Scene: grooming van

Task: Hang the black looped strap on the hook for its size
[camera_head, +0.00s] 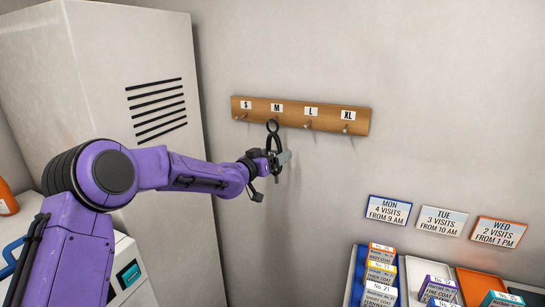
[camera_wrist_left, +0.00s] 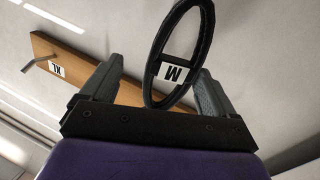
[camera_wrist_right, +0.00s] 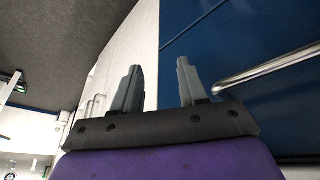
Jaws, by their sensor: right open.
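The black looped strap (camera_wrist_left: 157,55) shows in the left wrist view as a tilted black loop between my left gripper's fingers, with the M label (camera_wrist_left: 173,72) seen through it. In the head view its small top ring (camera_head: 272,127) lines up with the hook under M; I cannot tell whether it is around the hook or in front of it. My left gripper (camera_head: 279,160) is just below the M hook, its fingers (camera_wrist_left: 160,92) wide apart, with a gap between the left finger and the strap. My right gripper (camera_wrist_right: 157,88) is open and empty, away from the rack.
The wooden rack (camera_head: 292,113) has hooks labelled S, M, L and XL; the S hook (camera_head: 241,117), L hook (camera_head: 308,126) and XL hook (camera_head: 346,130) look bare. A pale cabinet (camera_head: 105,75) stands left. Card trays (camera_head: 417,268) are lower right. A metal rail (camera_wrist_right: 265,68) is beside my right gripper.

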